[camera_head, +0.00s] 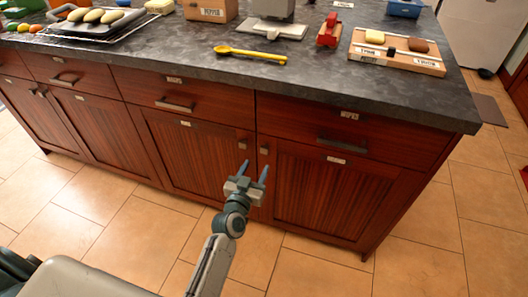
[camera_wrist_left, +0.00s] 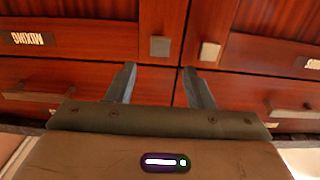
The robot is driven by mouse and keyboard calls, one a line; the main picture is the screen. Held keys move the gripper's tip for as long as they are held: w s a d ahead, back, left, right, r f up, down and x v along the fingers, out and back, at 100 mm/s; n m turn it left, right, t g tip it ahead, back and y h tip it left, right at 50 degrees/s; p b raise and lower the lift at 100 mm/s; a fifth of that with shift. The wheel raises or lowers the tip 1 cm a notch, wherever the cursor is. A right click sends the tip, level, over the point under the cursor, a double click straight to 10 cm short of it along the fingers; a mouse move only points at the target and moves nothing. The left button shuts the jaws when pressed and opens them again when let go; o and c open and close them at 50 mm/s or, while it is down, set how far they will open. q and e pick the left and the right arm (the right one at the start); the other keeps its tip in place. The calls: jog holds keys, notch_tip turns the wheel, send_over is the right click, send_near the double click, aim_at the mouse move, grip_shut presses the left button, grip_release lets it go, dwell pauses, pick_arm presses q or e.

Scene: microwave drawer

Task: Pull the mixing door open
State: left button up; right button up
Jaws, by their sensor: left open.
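The mixing door (camera_head: 325,200) is the reddish wood cabinet door right of the central seam in the head view. Its small square knob (camera_head: 264,150) is at its upper left corner. In the left wrist view, which is upside down, the mixing label (camera_wrist_left: 27,38) is at the left and the door's knob (camera_wrist_left: 160,46) is near the middle. My left gripper (camera_head: 254,168) is open and empty in front of the seam. In the left wrist view this knob appears between and beyond the fingertips (camera_wrist_left: 158,72), apparently not touching them. The door is shut.
The neighbouring door (camera_head: 185,155) has its own knob (camera_head: 243,145) close by; it also shows in the left wrist view (camera_wrist_left: 210,51). A drawer handle (camera_head: 342,146) sticks out above the mixing door. The dark countertop (camera_head: 190,62) overhangs. The tiled floor (camera_head: 110,235) in front is clear.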

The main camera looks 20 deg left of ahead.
aim_at(264, 151)
pick_arm(q)
jog(key=w, duration=0.6)
jog(key=shift+w+d+p, duration=0.1)
jog(key=shift+w+p, duration=0.05)
jog(key=shift+p, duration=0.25)
jog(key=shift+w+f, duration=0.1)
jog(key=shift+w, duration=0.65)
pick_arm(e)
jog(key=shift+x, duration=1.85)
pick_arm(q)
jog(key=shift+c, duration=0.5)
pick_arm(e)
jog(key=shift+s, duration=0.1)
pick_arm(q)
grip_shut()
